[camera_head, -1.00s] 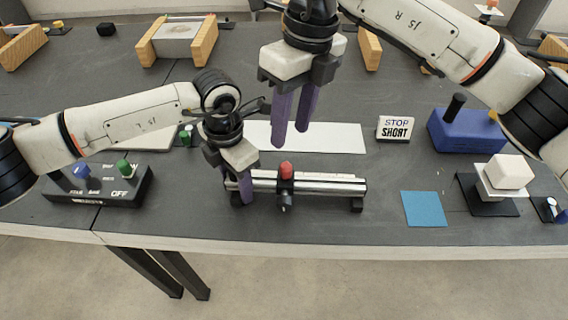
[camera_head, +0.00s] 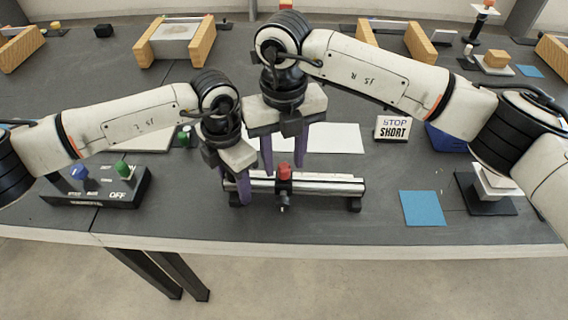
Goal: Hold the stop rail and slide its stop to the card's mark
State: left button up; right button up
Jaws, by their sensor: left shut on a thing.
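The stop rail (camera_head: 335,187) is a silver bar on dark feet near the table's front edge. Its stop (camera_head: 284,181), dark with a red knob, sits on the rail left of its middle. My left gripper (camera_head: 240,192) is shut on the rail's left end. My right gripper (camera_head: 284,163) is open, its purple fingers pointing down, one left of the red knob and one to its right behind it; I cannot tell if they touch it. The card (camera_head: 394,129) stands upright behind the rail on the right and reads "STOP SHORT".
A white sheet (camera_head: 340,138) lies behind the rail. A blue square (camera_head: 422,208) lies to its right, beside a black stand with a white block (camera_head: 494,185). A switch box (camera_head: 100,186) stands at the left. A blue box (camera_head: 446,139) is partly hidden by my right arm.

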jog(key=shift+f, duration=1.25)
grip_shut()
jog(key=shift+s+d, duration=0.1)
jog(key=shift+d, duration=1.5)
pick_arm(q)
jog(key=shift+a, duration=0.1)
pick_arm(e)
grip_release()
jog(key=shift+r, duration=0.1)
